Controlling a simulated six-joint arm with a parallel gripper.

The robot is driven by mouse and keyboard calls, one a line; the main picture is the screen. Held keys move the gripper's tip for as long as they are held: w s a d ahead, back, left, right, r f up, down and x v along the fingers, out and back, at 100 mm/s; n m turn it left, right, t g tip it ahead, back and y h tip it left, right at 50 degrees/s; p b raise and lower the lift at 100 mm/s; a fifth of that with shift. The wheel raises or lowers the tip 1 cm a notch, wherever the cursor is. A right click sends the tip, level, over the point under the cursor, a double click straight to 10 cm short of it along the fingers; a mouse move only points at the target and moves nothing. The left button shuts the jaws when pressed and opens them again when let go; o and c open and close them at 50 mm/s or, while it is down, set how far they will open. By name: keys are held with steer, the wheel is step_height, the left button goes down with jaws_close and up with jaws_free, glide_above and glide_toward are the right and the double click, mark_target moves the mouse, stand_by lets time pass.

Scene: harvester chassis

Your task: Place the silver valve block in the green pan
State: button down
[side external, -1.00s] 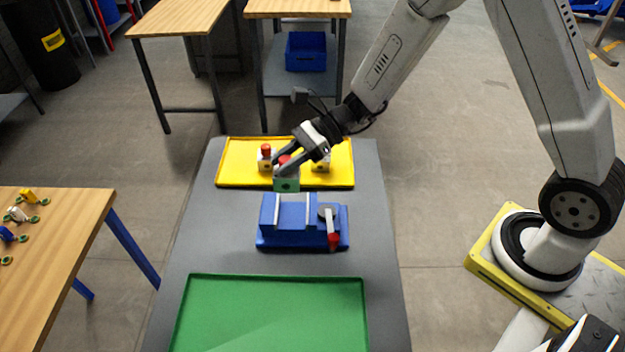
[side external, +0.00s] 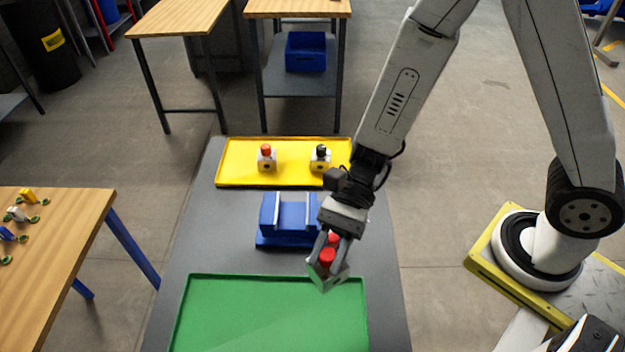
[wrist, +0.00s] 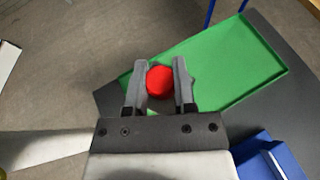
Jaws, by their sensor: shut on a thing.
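My gripper (side external: 328,262) is shut on a red-topped valve block (side external: 326,281), whose body looks grey-green and is tilted. It is held in the air over the far right edge of the green pan (side external: 275,315). In the wrist view, the block's round red top (wrist: 160,81) sits between the fingers and hides the body below. The green pan (wrist: 235,70) lies beyond and to the right there, and looks empty. I cannot tell for sure whether the held block is the silver one.
The yellow tray (side external: 292,177) at the back holds a pale red-topped block (side external: 267,160) and a pale black-topped block (side external: 320,159).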

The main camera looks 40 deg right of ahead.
steer(key=s+n+g+h, duration=0.1)
steer(key=s+n+g, duration=0.1)
steer(key=s, duration=0.4)
steer(key=shift+a+r, duration=0.15)
steer(key=shift+a, duration=0.05)
steer(key=shift+w, duration=0.1)
glide_above(270, 323)
step_height(270, 323, down, 9)
steer(key=shift+s+d, duration=0.2)
steer(key=shift+f, duration=0.2)
steer(key=shift+w+a+f, duration=0.15)
steer(key=shift+w+f, duration=0.05)
steer(key=shift+f, duration=1.6)
